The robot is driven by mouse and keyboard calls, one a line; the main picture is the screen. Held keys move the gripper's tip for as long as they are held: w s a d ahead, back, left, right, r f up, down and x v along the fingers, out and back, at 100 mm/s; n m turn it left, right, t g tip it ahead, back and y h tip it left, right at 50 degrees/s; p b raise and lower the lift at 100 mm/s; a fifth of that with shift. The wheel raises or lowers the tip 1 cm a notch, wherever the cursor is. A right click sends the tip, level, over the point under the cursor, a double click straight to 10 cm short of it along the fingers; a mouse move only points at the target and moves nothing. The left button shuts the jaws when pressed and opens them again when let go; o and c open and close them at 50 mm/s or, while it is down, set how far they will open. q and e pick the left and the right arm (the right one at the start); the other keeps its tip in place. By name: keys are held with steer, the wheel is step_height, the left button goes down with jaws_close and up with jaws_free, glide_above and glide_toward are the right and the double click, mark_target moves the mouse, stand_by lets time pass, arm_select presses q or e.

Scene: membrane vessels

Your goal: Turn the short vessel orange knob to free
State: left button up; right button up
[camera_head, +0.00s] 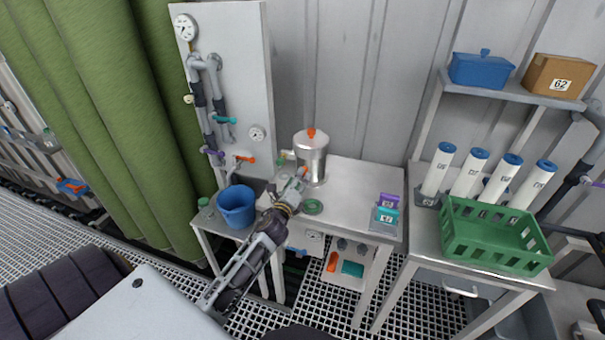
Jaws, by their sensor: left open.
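The short vessel (312,160) is a shiny metal cylinder standing upright on the metal table. Its orange knob (311,132) sits on top of the lid. My left gripper (301,174) reaches up from the lower left and is open. Its fingertips are in front of the vessel's lower left side, below the level of the knob. They look small here, and I cannot tell whether they touch the vessel. My right gripper is not in view.
A blue bucket (237,207) stands left of my gripper. A green ring (312,206) lies on the table. A white panel (240,60) with pipes, gauges and valve handles rises behind. A green crate (494,243) and several white cylinders stand right.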

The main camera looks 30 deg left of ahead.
arm_select(q)
steer(key=shift+x, duration=0.75)
steer(key=shift+w+a, duration=0.15)
steer(key=shift+w, duration=0.5)
steer(key=shift+w+a, duration=0.1)
steer(key=shift+w, duration=0.65)
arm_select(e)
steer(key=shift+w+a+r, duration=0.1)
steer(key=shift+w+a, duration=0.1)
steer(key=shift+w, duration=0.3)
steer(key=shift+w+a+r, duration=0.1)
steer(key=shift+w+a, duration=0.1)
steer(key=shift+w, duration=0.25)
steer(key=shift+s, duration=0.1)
